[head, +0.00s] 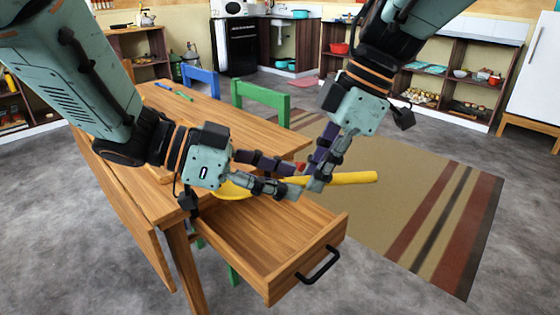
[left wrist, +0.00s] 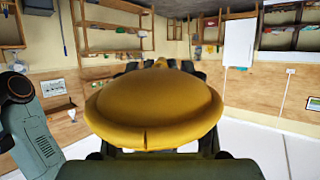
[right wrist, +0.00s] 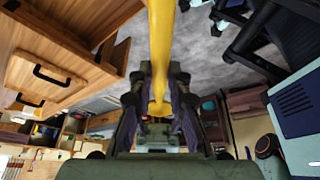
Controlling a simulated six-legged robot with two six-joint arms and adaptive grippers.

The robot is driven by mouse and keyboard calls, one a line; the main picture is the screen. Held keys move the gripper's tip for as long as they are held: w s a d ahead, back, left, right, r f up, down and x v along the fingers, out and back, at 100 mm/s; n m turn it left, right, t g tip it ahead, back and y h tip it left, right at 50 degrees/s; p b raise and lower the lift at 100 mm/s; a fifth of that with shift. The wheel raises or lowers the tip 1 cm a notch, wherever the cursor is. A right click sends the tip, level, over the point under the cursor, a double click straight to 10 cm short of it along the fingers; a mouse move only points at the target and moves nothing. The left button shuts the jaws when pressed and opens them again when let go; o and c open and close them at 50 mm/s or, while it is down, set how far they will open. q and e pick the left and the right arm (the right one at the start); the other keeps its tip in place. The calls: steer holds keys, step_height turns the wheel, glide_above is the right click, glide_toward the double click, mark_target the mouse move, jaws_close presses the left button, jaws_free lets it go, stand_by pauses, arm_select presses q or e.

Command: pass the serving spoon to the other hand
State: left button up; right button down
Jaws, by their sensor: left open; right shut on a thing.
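The yellow serving spoon (head: 345,179) is held level above the open drawer in the head view. Its handle points right; its bowl (head: 232,190) is at the left, partly hidden by my left gripper. My right gripper (head: 314,180) comes from above and is shut on the handle, which runs between its fingers in the right wrist view (right wrist: 160,60). My left gripper (head: 296,180) is open, its fingers spread along the spoon close to the right fingers. In the left wrist view the bowl (left wrist: 155,108) fills the middle and hides most of the fingers. Whether the left fingers touch the spoon I cannot tell.
The wooden table (head: 215,115) has its drawer (head: 255,240) pulled out below the grippers. A green chair (head: 262,97) and a blue chair (head: 201,79) stand behind the table. A striped rug (head: 410,200) lies on open floor at the right.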

arm_select(q)
steer(key=shift+d+f, duration=0.2)
steer(key=shift+d, duration=0.25)
steer(key=shift+c, duration=0.2)
jaws_close()
arm_select(e)
steer(key=c, duration=1.2)
jaws_free()
steer(key=shift+w+a+r, duration=0.1)
arm_select(q)
steer(key=shift+f, duration=0.1)
